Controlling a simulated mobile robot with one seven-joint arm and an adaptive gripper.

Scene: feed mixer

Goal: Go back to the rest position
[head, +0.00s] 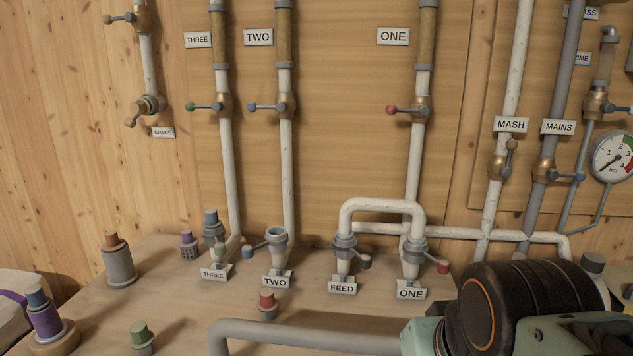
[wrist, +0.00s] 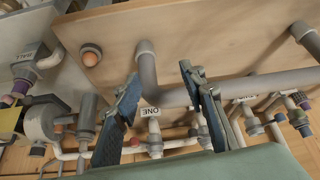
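In the wrist view my gripper (wrist: 160,74) has its two blue-grey fingers spread apart, with nothing held between them. A grey bent pipe (wrist: 240,88) shows behind the fingers, and the ONE label (wrist: 151,111) appears upside down between them. In the head view my dark arm fills the lower right corner and the fingers are not visible. A white U-shaped pipe (head: 382,204) joins the FEED port (head: 343,262) and the ONE port (head: 411,262) on the bench, standing upright apart from my arm.
The TWO port (head: 277,243) is open on top. Capped fittings (head: 119,262) stand at the bench's left. The grey pipe (head: 300,335) runs along the front. Wall pipes carry valves, including valve ONE (head: 421,108). A pressure gauge (head: 612,156) is at right.

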